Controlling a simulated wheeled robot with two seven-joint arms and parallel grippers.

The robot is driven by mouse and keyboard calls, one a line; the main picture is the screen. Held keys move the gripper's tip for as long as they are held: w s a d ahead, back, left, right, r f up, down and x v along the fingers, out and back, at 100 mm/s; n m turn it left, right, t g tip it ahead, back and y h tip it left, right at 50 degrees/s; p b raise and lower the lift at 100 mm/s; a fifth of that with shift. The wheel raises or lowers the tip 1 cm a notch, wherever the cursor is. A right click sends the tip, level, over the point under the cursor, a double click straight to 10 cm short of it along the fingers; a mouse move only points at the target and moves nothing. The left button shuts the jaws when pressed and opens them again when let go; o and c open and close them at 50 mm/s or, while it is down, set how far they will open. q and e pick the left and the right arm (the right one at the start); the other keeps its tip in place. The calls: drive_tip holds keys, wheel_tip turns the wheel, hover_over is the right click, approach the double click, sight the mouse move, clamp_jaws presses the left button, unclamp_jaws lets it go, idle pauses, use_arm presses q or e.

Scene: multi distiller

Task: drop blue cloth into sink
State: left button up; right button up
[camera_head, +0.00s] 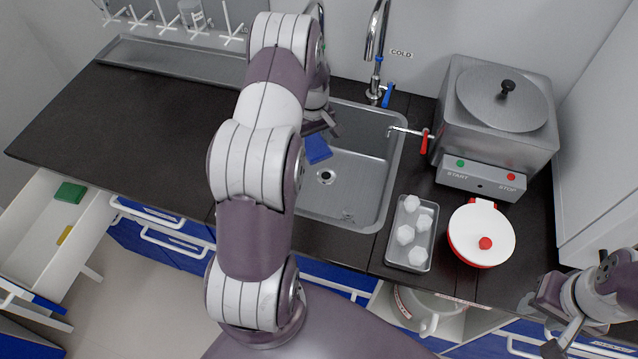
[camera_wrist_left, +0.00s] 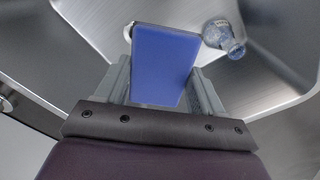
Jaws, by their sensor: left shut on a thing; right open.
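The blue cloth (camera_head: 318,148) is a flat blue piece over the metal sink (camera_head: 362,205) in the head view. In the left wrist view the cloth (camera_wrist_left: 165,62) stands out between the fingers. My left gripper (camera_head: 322,124) is shut on the cloth above the sink basin, and it also shows in the left wrist view (camera_wrist_left: 163,95). Whether the cloth touches the sink floor cannot be told. My left arm hides the left part of the sink. My right gripper (camera_head: 556,333) is open and empty at the lower right, away from the sink.
A faucet (camera_head: 377,50) stands behind the sink. A metal distiller (camera_head: 497,120) with a red-handled spout stands to the right. A clear bottle (camera_wrist_left: 222,37) lies in the sink.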

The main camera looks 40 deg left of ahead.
use_arm(q)
drive_tip(key=o, duration=1.1)
drive_tip(key=shift+d, duration=0.1)
wheel_tip(320, 180, up, 13)
drive_tip(key=b, duration=0.1)
drive_tip(key=shift+f, duration=0.1)
drive_tip(key=s+d+m+t, duration=0.1)
drive_tip(key=s+d+m, duration=1.1)
drive_tip(key=s+d, duration=0.4)
drive_tip(key=d, duration=0.4)
drive_tip(key=shift+f+m, duration=0.25)
drive_tip(key=shift+m, duration=0.15)
